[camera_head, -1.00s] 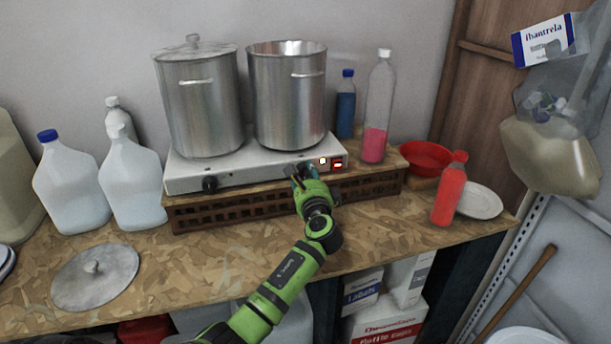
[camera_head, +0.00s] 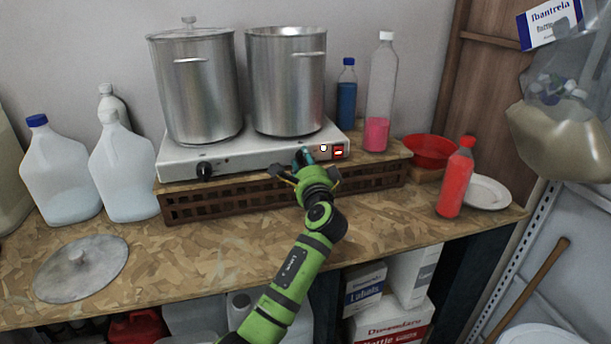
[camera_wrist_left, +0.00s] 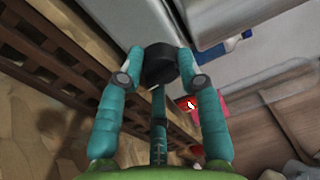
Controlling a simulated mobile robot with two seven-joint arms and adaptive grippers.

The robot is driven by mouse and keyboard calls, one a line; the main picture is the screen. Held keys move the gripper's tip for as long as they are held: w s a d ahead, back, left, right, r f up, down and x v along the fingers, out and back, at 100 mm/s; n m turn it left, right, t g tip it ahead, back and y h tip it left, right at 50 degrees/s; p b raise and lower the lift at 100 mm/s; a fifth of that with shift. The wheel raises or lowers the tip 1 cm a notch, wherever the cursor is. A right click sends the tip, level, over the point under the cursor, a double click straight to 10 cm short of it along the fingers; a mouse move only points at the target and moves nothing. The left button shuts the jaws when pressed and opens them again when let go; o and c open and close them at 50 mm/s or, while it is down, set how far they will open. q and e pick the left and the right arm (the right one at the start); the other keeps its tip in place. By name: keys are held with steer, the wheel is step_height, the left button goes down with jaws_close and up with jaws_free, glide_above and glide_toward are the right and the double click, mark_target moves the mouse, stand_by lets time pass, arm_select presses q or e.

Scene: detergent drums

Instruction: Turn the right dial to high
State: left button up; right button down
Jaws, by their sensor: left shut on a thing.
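The two-burner hot plate (camera_head: 240,160) stands on a brown slatted crate at the back of the bench. Its left dial (camera_head: 204,170) is a black knob on the front face. The right dial (camera_wrist_left: 160,64) is a black knob between the teal fingertips of my left gripper (camera_wrist_left: 160,72) in the left wrist view. In the head view my left gripper (camera_head: 303,158) is at the front of the hot plate, shut on this dial and hiding most of it. The dial's setting cannot be read. My right gripper is not in view.
Two steel pots, left (camera_head: 195,90) and right (camera_head: 286,85), stand on the hot plate. A red switch (camera_head: 338,152) is just right of my gripper. Bottles and a red bowl (camera_head: 430,151) stand at right, white jugs (camera_head: 62,175) at left. The bench front is mostly clear.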

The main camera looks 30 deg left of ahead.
arm_select(q)
steer(key=n+b, duration=0.4)
steer(key=n+y+b, duration=0.1)
steer(key=n+b, duration=0.3)
steer(key=b, duration=0.1)
steer(key=f+n+b, duration=0.1)
steer(key=n+b, duration=0.3)
steer(key=b, duration=0.1)
steer(key=shift+g, duration=0.4)
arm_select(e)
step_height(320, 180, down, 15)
arm_select(q)
steer(key=n+b, duration=0.3)
steer(key=n+g+y+b, duration=0.1)
steer(key=n+b, duration=0.2)
steer(key=n, duration=0.1)
steer(key=shift+w+d+r, duration=0.1)
steer(key=shift+w, duration=0.1)
steer(key=shift+n+b, duration=0.35)
steer(key=shift+n, duration=0.25)
steer(key=shift+r+n+b, duration=0.1)
steer(key=shift+n+b, duration=0.3)
steer(key=shift+n, duration=0.5)
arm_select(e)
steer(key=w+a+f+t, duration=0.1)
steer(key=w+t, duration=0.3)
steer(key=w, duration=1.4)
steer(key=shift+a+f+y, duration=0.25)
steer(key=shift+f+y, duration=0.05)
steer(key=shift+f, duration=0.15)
